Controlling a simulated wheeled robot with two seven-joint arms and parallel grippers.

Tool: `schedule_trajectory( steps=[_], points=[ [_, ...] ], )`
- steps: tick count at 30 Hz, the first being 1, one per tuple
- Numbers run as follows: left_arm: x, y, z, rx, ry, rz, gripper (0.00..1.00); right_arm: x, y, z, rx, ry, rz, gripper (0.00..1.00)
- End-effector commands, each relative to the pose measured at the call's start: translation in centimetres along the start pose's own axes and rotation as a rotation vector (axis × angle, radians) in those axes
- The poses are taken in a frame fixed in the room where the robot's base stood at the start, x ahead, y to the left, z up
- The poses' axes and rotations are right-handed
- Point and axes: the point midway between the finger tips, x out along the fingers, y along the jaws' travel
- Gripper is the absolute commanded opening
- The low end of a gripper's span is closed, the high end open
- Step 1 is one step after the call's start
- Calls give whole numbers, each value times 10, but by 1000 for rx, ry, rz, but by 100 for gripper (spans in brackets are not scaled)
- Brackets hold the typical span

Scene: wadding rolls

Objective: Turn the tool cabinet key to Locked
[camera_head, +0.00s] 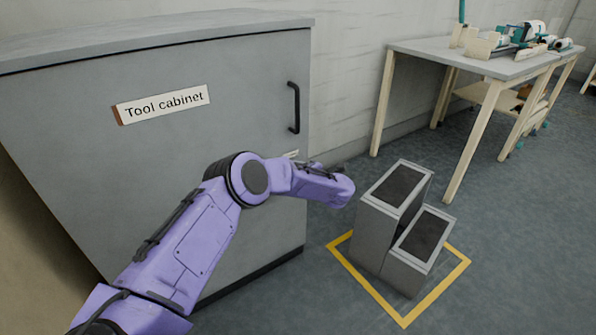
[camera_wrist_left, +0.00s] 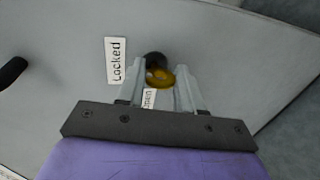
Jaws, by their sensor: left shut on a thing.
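The grey tool cabinet (camera_head: 75,150) stands at the left in the head view, with its door shut and a "Tool cabinet" label. In the left wrist view, a brass-yellow key (camera_wrist_left: 160,79) sits at a dark round lock (camera_wrist_left: 154,60) on the door. My left gripper (camera_wrist_left: 160,74) is shut on the key, one finger on each side. In the head view my own arm hides the key and gripper. My right gripper is out of view.
A black door handle (camera_head: 294,108) is above my left wrist. A grey two-level step block (camera_head: 375,225) stands inside a yellow floor outline, right of the cabinet. A workbench (camera_head: 420,48) with tools is at the back right. Floor between is open.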

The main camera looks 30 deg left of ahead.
Motion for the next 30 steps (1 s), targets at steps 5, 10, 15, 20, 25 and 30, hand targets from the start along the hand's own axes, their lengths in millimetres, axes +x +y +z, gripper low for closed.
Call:
schedule_trajectory(
  steps=[5,10,15,20,25,30],
  points=[
    [0,0,0,9,1,0,6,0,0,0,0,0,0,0],
    [0,0,0,8,1,0,5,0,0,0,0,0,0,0],
    [0,0,0,8,1,0,61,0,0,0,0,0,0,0],
    [0,0,0,7,1,0,61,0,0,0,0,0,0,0],
    [-6,1,1,7,-1,0,61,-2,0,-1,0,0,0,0],
    [-41,3,2,9,-4,0,61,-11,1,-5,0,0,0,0]
  ],
)
